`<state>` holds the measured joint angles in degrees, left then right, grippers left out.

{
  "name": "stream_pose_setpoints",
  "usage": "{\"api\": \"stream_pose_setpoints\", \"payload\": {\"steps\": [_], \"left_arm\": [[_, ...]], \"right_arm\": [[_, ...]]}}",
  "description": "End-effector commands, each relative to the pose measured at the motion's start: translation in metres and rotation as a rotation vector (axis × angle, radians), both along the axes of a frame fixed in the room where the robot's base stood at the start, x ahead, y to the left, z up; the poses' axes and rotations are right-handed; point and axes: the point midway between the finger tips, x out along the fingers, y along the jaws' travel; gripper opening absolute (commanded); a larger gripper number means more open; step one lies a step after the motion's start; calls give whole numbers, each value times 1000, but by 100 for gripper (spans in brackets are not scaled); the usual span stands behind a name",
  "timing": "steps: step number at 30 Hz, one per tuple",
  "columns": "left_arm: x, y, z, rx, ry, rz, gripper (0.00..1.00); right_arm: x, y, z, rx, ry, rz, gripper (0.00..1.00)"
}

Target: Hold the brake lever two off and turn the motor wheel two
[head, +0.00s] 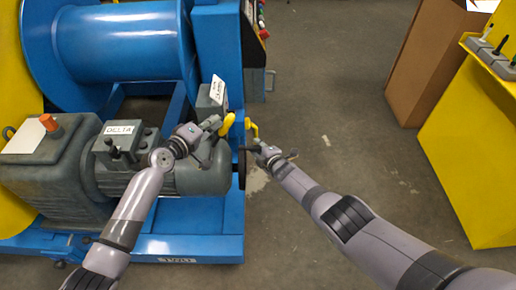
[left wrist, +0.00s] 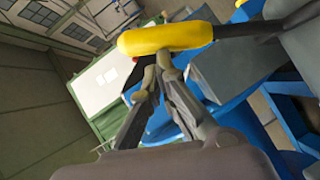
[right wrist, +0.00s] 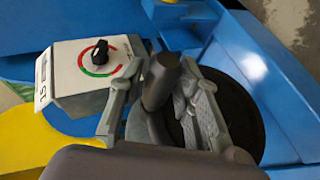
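A yellow brake lever grip (head: 227,123) stands beside the grey motor (head: 205,172). In the left wrist view the yellow grip (left wrist: 165,40) crosses over the fingertips of my left gripper (left wrist: 156,66). Its fingers are together, at the grip's lower edge; whether they touch it is hard to tell. The dark motor wheel (head: 241,155) shows edge-on at the motor's right end. In the right wrist view the wheel (right wrist: 243,108) lies behind my right gripper (right wrist: 162,75). Its fingers close on both sides of the wheel's dark handle (right wrist: 160,82).
A grey box (head: 208,100) with a knob (right wrist: 100,52) stands close by. A small yellow piece (head: 251,128) shows by the right gripper. A blue drum (head: 125,45) is behind. A cardboard box (head: 425,60) and yellow cabinet (head: 470,150) stand right; the floor between is clear.

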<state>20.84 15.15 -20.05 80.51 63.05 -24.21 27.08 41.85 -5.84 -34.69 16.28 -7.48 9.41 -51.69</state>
Motion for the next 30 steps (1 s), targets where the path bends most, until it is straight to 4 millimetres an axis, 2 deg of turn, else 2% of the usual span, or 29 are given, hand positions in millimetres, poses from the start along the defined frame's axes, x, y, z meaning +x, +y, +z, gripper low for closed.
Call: {"api": "stream_pose_setpoints", "payload": {"steps": [1,4,20,30], "left_arm": [[-6,-10,-6,-3,17,-21,0],[-6,-10,-6,-3,17,-21,0],[-6,-10,-6,-3,17,-21,0],[-6,-10,-6,-3,17,-21,0]], "right_arm": [[0,0,0,0,0,0,36],[0,0,0,-1,-1,0,41],[-3,-5,2,-3,-2,2,41],[-24,-10,12,-3,-2,2,41]]}}
